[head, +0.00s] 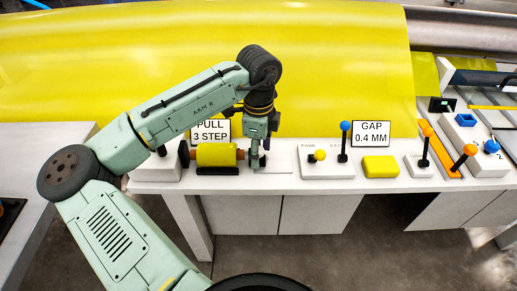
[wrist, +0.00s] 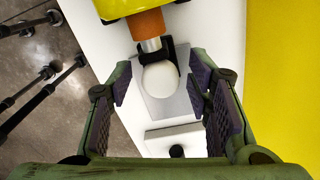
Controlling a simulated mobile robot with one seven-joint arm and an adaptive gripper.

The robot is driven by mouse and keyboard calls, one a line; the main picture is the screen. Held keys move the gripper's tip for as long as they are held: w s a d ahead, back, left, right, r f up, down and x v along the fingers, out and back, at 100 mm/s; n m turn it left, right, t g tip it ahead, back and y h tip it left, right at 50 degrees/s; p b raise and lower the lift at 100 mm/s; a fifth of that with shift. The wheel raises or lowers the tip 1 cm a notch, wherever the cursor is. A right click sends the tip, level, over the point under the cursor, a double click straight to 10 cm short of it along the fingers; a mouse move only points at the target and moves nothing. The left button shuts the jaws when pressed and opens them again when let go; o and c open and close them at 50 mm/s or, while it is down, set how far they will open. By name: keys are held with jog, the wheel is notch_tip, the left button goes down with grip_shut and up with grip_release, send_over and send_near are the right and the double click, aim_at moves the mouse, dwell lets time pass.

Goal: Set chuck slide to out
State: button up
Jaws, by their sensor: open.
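A yellow roller (head: 216,155) with orange ends lies across the white bench. In the wrist view its orange end (wrist: 148,24) leads to a short silver shaft and a black forked piece. Beside the fork is a round white knob (wrist: 160,78) on a grey plate (wrist: 168,110). No label shows which part is the chuck slide. My gripper (head: 257,163) points down just right of the roller. In the wrist view my gripper (wrist: 160,92) is open, with one finger on each side of the white knob and gaps between.
A white block with a black knob (wrist: 176,151) stands close by. Signs (head: 210,130) and a yellow sheet (head: 330,60) stand behind.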

jog(key=shift+f, duration=0.1)
jog(key=shift+c, duration=0.3)
grip_shut()
dwell(0.6)
